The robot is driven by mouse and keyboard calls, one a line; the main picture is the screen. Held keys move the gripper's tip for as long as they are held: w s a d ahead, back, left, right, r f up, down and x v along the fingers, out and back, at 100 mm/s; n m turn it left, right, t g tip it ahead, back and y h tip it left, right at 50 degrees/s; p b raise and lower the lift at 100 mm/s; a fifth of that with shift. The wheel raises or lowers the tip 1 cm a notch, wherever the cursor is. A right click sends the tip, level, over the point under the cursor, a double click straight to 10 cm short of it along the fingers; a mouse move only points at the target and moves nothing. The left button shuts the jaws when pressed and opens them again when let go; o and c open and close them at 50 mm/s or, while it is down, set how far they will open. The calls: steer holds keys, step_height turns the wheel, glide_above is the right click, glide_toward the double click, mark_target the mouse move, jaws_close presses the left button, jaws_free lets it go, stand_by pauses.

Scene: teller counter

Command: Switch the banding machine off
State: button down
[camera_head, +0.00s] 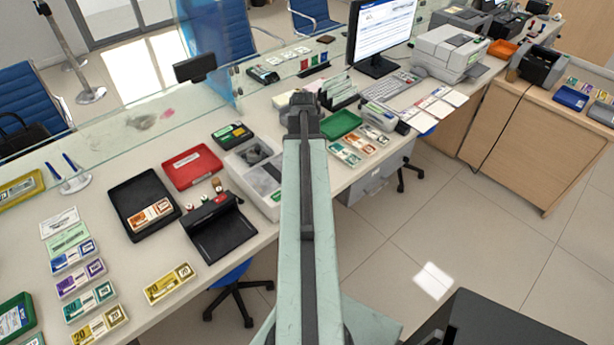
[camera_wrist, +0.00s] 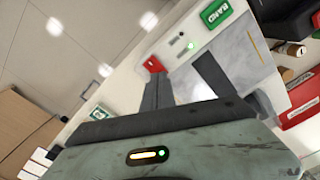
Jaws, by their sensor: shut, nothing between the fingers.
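The banding machine (camera_head: 246,168) is a pale grey box with a dark round part on top, on the counter left of my arm, which hides part of it. In the wrist view its pale top (camera_wrist: 172,48) carries a green BAND label (camera_wrist: 215,13), a small lit green light (camera_wrist: 190,46) and a red switch-like part (camera_wrist: 152,64). My gripper (camera_head: 303,104) is above the counter at the machine's far right. In the wrist view my gripper (camera_wrist: 157,77) is shut and empty, its fingertips by the red part. I cannot tell whether they touch it, or the switch's position.
A green tray (camera_head: 341,124) and banknote bundles (camera_head: 358,148) lie right of my arm. A glass screen (camera_head: 120,112) runs along the counter's far side.

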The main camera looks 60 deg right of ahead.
steer(key=shift+f+b, duration=0.9)
steer(key=shift+f, duration=0.05)
stand_by(0.6)
steer(key=shift+r, duration=0.1)
step_height(320, 180, up, 7)
steer(key=p, duration=0.7)
